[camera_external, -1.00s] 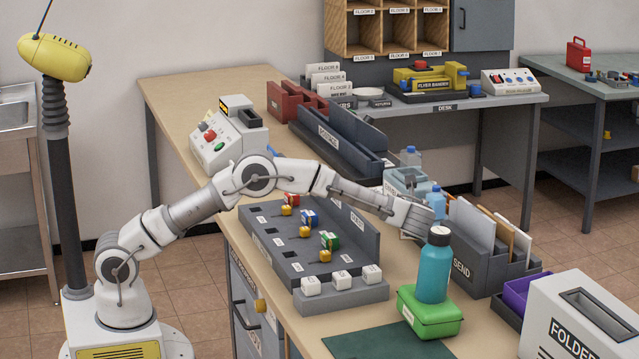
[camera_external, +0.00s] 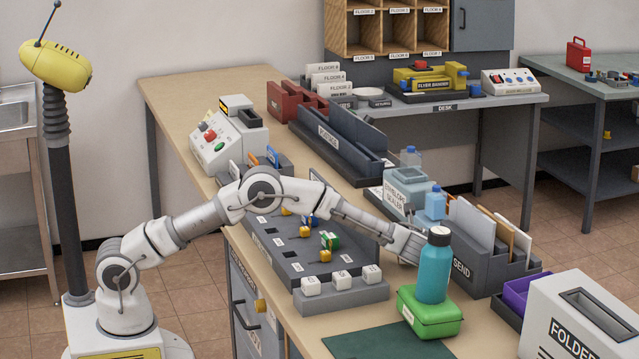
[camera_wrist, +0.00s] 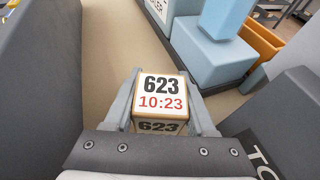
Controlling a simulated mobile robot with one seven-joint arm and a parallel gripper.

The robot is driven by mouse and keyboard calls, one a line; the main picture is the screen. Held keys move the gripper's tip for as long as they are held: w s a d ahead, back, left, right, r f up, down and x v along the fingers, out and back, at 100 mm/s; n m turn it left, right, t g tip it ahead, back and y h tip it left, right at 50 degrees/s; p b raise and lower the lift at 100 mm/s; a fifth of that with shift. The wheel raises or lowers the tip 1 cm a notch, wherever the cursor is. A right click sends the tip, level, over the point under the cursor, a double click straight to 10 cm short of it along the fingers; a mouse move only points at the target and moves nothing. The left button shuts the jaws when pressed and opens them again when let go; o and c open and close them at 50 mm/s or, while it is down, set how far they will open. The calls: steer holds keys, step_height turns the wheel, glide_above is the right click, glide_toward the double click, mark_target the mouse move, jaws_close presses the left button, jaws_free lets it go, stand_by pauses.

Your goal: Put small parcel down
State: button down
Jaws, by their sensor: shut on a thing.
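The small parcel (camera_wrist: 160,94) is a tan box with a white top label reading 623 and 10:23. In the wrist view it sits between the two grey fingers of my gripper (camera_wrist: 160,104), which is shut on it. The tan tabletop (camera_wrist: 112,85) shows behind and beside it; I cannot tell whether the parcel touches it. In the external view my gripper's end is low behind the teal bottle (camera_external: 434,268), and the parcel is hidden there.
The teal bottle stands on a green box (camera_external: 430,313). The SEND rack (camera_external: 485,265) is right of my gripper. The pale blue envelope sealer (camera_external: 408,190) is behind it.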

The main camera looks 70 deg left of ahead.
steer(key=shift+f+b, duration=0.5)
steer(key=shift+c, duration=0.7)
jaws_free()
